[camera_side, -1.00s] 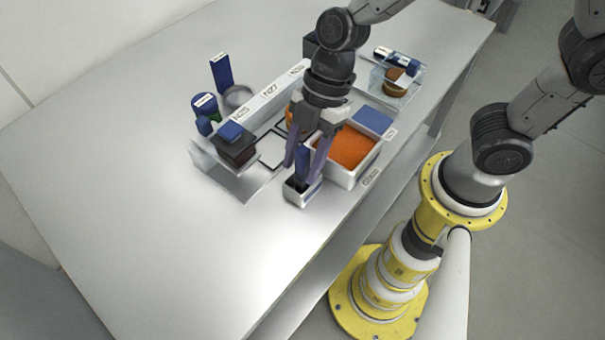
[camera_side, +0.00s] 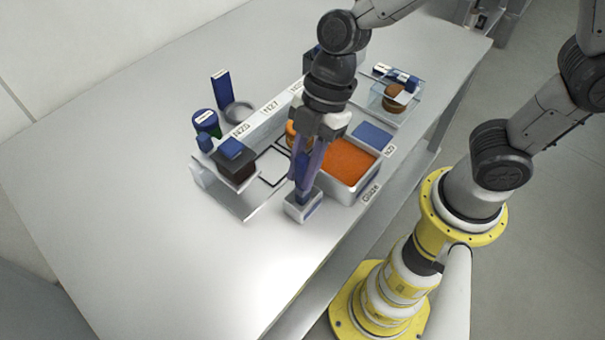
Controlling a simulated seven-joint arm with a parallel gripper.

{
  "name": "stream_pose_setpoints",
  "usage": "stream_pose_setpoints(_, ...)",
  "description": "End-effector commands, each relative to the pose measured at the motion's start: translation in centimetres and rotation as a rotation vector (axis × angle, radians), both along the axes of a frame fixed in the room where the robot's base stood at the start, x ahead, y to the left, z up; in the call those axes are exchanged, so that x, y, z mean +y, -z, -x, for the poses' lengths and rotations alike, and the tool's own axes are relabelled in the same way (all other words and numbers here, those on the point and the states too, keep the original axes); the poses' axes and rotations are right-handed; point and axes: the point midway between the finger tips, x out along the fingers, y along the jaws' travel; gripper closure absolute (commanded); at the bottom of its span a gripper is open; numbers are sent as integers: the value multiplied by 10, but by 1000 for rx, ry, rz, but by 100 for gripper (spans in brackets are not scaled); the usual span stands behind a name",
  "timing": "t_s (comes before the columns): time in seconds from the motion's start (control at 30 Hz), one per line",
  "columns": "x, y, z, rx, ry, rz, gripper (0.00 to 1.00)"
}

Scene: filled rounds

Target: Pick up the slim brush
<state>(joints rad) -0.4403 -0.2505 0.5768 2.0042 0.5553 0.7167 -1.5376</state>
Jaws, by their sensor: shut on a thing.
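A small white holder (camera_side: 304,208) stands near the front edge of the table, beside the orange-filled tray. A slim blue upright piece (camera_side: 301,168), which looks like the slim brush, stands at the holder, its lower end in or just above it; I cannot tell which. My gripper (camera_side: 305,184) points down over the holder, its long purple-grey fingers close together around the blue piece. The fingers hide much of the piece.
A white tray with orange fill (camera_side: 352,162) stands close on the right. A label rail (camera_side: 268,107), a dark blue-topped block (camera_side: 236,160) and a tall blue block (camera_side: 221,88) stand behind left. A clear bin (camera_side: 398,92) is at back right. The table's left front is clear.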

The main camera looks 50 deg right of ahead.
Motion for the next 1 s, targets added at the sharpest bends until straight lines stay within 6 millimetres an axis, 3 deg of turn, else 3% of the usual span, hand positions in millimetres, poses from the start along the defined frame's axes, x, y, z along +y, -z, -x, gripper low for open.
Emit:
stream_pose_setpoints(0.17,-10,-29,12,-8,1,-4,100)
stream_pose_setpoints(0.4,-36,-74,43,-8,3,-3,100)
stream_pose_setpoints(0.7,-75,-98,91,-5,5,-1,100)
stream_pose_setpoints(1.0,-88,-107,108,-2,2,0,100)
